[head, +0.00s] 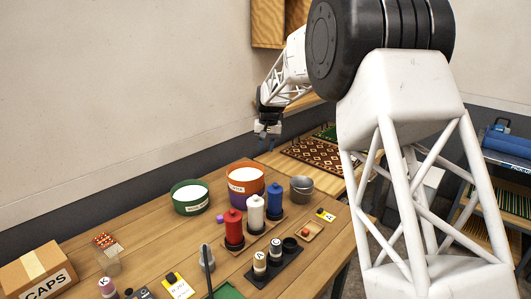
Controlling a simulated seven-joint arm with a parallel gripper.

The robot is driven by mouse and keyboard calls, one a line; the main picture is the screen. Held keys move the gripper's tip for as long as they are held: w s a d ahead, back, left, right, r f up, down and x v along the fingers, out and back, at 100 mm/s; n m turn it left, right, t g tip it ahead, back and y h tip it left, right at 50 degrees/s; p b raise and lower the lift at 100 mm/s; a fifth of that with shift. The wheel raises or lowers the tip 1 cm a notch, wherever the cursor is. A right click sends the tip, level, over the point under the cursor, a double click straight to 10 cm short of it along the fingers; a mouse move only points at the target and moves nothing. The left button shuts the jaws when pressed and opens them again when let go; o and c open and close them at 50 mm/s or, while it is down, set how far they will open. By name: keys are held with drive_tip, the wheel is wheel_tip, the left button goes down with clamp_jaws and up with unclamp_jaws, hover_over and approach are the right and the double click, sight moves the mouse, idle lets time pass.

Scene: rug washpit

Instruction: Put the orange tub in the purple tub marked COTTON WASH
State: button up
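An orange tub (233,176) with a pale inside stands at the back of the wooden table. Purple tub wall (252,191) shows directly below and against the orange, with a white label whose words are too small to read. I cannot tell from this view whether the orange tub sits inside the purple one or only overlaps it. My gripper (269,136) hangs in the air above and beyond the tubs, pointing down. It is small and dark, and its finger gap is unclear. No held object can be made out.
A green tub (190,197) stands left of the tubs. A metal bucket (301,189) is at right. A CAPS box (37,273) lies front left. A patterned rug (313,155) lies behind.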

drive_tip(key=shift+r, duration=0.1)
idle(0.7)
drive_tip(key=s+d+r, duration=0.3)
drive_tip(key=s+r, duration=0.1)
drive_tip(key=s, duration=0.6)
drive_tip(key=s+d+r+t, duration=0.1)
drive_tip(key=s+d+r, duration=0.2)
drive_tip(key=s, duration=0.6)
drive_tip(key=s+d+r, duration=0.4)
drive_tip(key=s, duration=0.6)
drive_tip(key=s+d+f, duration=0.1)
drive_tip(key=s+f, duration=0.1)
drive_tip(key=s, duration=0.8)
drive_tip(key=s+d+f+t, duration=0.1)
drive_tip(key=s+d+f, duration=0.1)
drive_tip(key=s, duration=0.8)
drive_tip(key=s+d+f+h, duration=0.1)
drive_tip(key=s+d+f, duration=0.1)
drive_tip(key=s, duration=0.9)
drive_tip(key=shift+f+t, duration=0.3)
drive_tip(key=shift+f, duration=0.05)
